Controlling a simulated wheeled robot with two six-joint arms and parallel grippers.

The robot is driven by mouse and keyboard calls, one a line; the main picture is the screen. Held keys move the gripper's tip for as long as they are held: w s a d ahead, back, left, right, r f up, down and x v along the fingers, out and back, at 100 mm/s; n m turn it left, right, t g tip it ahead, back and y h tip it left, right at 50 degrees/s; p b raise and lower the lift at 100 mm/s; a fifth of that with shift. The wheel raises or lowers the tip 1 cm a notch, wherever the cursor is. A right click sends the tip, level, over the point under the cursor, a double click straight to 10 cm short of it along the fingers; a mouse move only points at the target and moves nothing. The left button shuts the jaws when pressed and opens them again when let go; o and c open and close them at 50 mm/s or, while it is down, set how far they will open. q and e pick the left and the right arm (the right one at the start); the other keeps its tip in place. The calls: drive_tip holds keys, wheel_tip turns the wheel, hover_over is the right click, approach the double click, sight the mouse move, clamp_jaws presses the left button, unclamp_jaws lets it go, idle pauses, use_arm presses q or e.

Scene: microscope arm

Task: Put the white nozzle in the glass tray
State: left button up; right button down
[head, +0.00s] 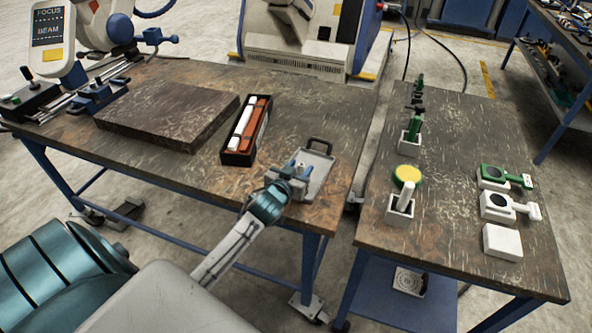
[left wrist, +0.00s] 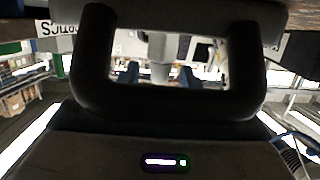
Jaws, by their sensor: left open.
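The glass tray (head: 318,182) looks like a shallow pale grey tray and lies near the right front corner of the left table. My left gripper (head: 295,168) is over its left side, with the blue fingers apart. A small pale piece, likely the white nozzle (left wrist: 160,58), shows between the open fingers (left wrist: 158,75) in the left wrist view. I cannot tell whether it touches the tray. A dark loop covers much of that view. My right gripper is not in view.
A black box (head: 236,158) with a white rod and reddish pieces lies left of the tray. A brown slab (head: 165,110) is farther left. The right table holds a white holder (head: 399,212), a yellow disc (head: 407,174) and a white block (head: 502,242). A gap separates the tables.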

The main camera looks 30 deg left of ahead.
use_arm(q)
drive_tip(key=shift+s+r, duration=0.1)
drive_tip(key=shift+s, duration=0.1)
drive_tip(key=b+v, duration=0.2)
drive_tip(key=v, duration=0.8)
drive_tip(key=shift+s+d, duration=0.1)
drive_tip(key=shift+s, duration=0.15)
drive_tip(key=shift+s+r, duration=0.15)
drive_tip(key=shift+s, duration=0.35)
drive_tip(key=shift+d, duration=0.1)
